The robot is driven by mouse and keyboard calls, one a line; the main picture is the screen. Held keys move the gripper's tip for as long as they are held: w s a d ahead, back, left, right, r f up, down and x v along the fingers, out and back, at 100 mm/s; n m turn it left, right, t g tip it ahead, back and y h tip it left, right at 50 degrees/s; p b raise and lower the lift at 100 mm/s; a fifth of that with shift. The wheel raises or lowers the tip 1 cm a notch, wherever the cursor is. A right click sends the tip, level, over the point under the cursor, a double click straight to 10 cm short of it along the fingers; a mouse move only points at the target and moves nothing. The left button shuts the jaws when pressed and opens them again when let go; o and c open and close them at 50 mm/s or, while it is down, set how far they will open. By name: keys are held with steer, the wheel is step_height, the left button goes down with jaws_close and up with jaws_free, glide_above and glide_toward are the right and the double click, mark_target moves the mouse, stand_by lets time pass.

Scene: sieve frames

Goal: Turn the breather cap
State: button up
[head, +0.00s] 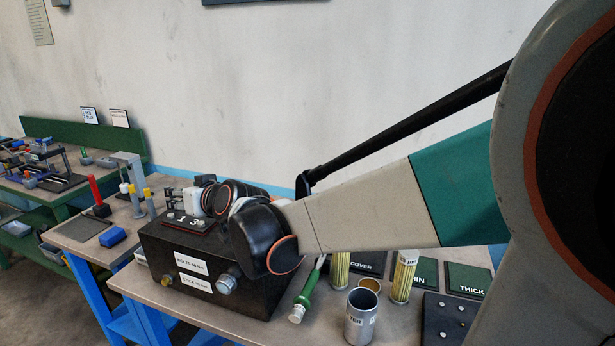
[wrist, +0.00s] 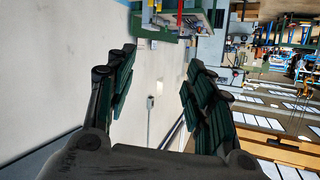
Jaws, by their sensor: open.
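A black box (head: 215,258) stands on the bench, with two white labels and two round metal fittings on its front. The larger fitting (head: 227,284) is at the right and the smaller fitting (head: 166,281) at the left. I cannot tell whether either is the breather cap; my wrist covers part of the box. My gripper (head: 172,197) is above the box's far left part, pointing left. In the wrist view my gripper (wrist: 160,62) is open, its dark green-padded fingers spread with nothing between them. No cap shows there.
A side bench (head: 92,240) at left holds a blue block (head: 112,237) and a red-handled piece (head: 97,195). The wall is behind.

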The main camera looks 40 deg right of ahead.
steer(key=shift+g+y, duration=0.4)
steer(key=shift+y, duration=0.4)
steer(key=shift+s+a+f, duration=0.25)
steer(key=shift+s+a, duration=0.15)
steer(key=shift+a, duration=0.35)
steer(key=shift+s+a+f, duration=0.2)
steer(key=shift+s+a, duration=0.25)
steer(key=shift+a, duration=0.35)
steer(key=shift+s+a+f, duration=0.25)
steer(key=shift+s+a, duration=0.15)
steer(key=shift+a, duration=0.35)
steer(key=shift+o, duration=0.3)
